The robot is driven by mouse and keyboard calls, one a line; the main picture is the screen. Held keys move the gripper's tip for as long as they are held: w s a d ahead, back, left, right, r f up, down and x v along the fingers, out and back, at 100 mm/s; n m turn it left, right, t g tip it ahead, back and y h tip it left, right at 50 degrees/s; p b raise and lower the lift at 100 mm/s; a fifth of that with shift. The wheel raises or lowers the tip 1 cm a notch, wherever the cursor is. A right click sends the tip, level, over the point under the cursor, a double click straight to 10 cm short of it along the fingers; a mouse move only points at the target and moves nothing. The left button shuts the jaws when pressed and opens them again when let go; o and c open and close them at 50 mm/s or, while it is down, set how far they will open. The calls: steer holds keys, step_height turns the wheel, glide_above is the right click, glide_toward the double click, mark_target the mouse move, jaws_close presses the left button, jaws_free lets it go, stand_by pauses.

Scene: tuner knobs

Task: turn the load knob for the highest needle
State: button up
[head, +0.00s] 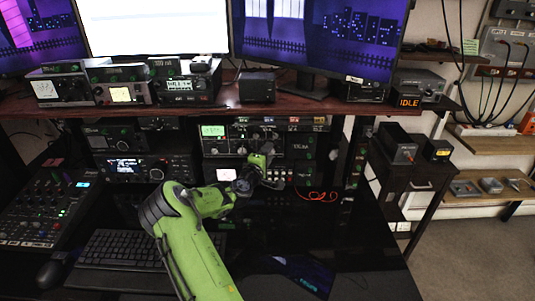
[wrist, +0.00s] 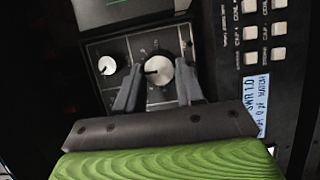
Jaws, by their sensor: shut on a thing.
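A large silver knob (wrist: 158,72) with a dark pointer mark sits on a black panel with scale marks around it, in the middle of the wrist view. My gripper (wrist: 157,80) has its two grey fingers on either side of this knob and is shut on it. Its label is too small to read, so I cannot tell by name that it is the load knob. A smaller pale knob (wrist: 106,66) is to its left. In the head view my gripper (head: 268,160) reaches the radio stack. A lit meter (head: 226,174) is left of it; its needle cannot be read.
A green-lit display (head: 213,131) is above the gripper. A label strip reading SWR 1.0 (wrist: 252,105) and rows of pale buttons (wrist: 250,32) are right of the knob. A red cable (head: 316,196) lies right of the arm. A keyboard (head: 125,248) is at the lower left.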

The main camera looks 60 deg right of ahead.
steer(key=shift+f, duration=0.1)
stand_by(0.3)
steer(key=o, duration=1)
steer(key=shift+o, duration=0.2)
steer(key=s+a, duration=0.1)
steer(key=a, duration=1.4)
steer(key=shift+s+a+r, duration=0.15)
steer(key=shift+a+r, duration=0.05)
steer(key=shift+a, duration=0.15)
